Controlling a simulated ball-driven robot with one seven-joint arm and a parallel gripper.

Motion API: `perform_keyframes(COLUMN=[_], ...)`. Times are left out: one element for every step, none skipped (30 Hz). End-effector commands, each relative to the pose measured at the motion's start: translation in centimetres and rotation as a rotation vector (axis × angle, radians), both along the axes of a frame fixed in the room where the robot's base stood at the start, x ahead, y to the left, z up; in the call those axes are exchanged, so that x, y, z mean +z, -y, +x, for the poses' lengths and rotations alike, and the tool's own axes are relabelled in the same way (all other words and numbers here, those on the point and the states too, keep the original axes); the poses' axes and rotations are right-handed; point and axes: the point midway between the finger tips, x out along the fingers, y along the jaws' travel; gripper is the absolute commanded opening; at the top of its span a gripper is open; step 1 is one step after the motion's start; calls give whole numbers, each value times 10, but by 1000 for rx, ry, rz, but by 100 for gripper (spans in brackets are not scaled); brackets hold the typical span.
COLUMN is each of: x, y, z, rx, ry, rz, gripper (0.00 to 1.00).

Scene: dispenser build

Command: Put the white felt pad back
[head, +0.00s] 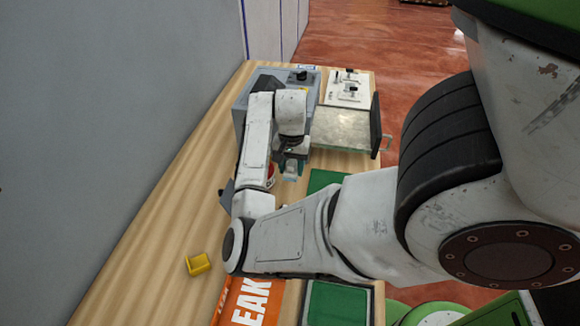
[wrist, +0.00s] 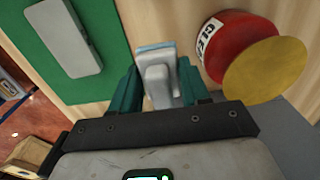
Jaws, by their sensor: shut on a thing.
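My gripper (wrist: 155,92) is shut on a pale grey piece (wrist: 157,78) with a grip-like body and a flat blue-grey edge. It looks like the felt pad, though its surface is too small to be sure. In the head view my gripper (head: 291,168) hangs over the bench, with the pale piece just below the fingers. A light grey flat slab with rounded corners (wrist: 66,38) lies on a green mat (wrist: 112,62) to the left in the wrist view. Arm links hide part of the bench in the head view.
A red round container with a yellow disc (wrist: 240,52) stands close right of my gripper. A yellow block (head: 197,264) and orange lettered sheet (head: 247,303) lie nearer.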

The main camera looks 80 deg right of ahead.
Motion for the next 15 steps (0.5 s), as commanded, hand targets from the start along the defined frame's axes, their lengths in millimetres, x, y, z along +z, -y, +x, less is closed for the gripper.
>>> perform_keyframes(x=[-9, -11, -15, -18, -22, -26, -29, -32, -36, -39, -42, -46, -49, -51, -53], y=[0, 0, 0, 0, 0, 0, 0, 0, 0, 0, 0, 0, 0, 0, 0], z=[0, 0, 0, 0, 0, 0, 0, 0, 0, 0, 0, 1, 1, 1, 1], rx=[0, 1, 1, 1, 1, 1, 1, 1, 2, 2, 2, 2, 2, 2, 2], ry=[0, 0, 0, 0, 0, 0, 0, 0, 0, 1, 1, 1, 1, 1, 2], rz=[0, 0, 0, 0, 0, 0, 0, 0, 0, 0, 0, 0, 0, 0, 0], gripper=[17, 17, 17, 17, 17, 17, 17, 17, 17, 17, 17, 17, 17, 17, 17])
